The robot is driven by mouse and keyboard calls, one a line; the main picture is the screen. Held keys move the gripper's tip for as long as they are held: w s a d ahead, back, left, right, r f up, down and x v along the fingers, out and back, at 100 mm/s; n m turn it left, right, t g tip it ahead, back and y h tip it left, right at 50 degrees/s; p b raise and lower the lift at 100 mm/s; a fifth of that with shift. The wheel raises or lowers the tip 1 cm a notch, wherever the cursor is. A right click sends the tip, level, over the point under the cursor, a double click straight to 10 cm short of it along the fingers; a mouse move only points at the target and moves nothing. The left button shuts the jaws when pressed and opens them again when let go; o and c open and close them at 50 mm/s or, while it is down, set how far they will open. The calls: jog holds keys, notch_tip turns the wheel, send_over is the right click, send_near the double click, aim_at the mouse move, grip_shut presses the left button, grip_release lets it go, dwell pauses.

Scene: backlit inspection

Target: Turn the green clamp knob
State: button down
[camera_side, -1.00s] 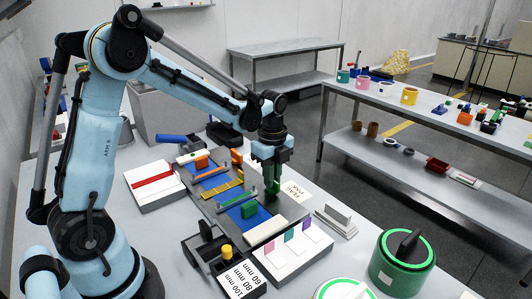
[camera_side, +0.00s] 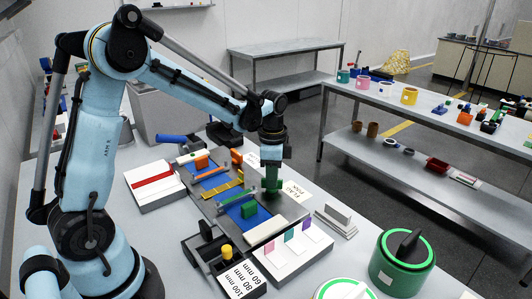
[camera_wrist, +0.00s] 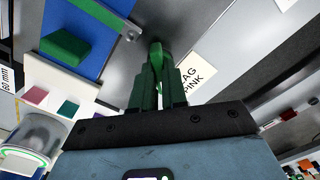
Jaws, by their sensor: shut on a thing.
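My gripper (camera_side: 272,188) points straight down at the right edge of the long fixture with the blue strips. Its green fingers also show in the wrist view (camera_wrist: 155,82), close together on the green clamp knob (camera_wrist: 157,52). The knob is mostly hidden between the fingers; only its end shows past them. In the side view I cannot clearly separate the knob from the green fingers.
A "FLAG PINK" card (camera_wrist: 200,75) lies right beside the gripper. A green block (camera_side: 249,210) sits on the fixture's blue strip. A white stand with coloured tabs (camera_side: 305,248) is in front. A green drum with a black handle (camera_side: 390,275) stands front right.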

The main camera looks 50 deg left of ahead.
jog(key=n, duration=0.4)
jog(key=shift+n, duration=2.2)
jog(key=c, duration=1.2)
grip_release()
jog(key=shift+o, duration=0.2)
jog(key=shift+r, duration=0.1)
notch_tip(320, 180, up, 12)
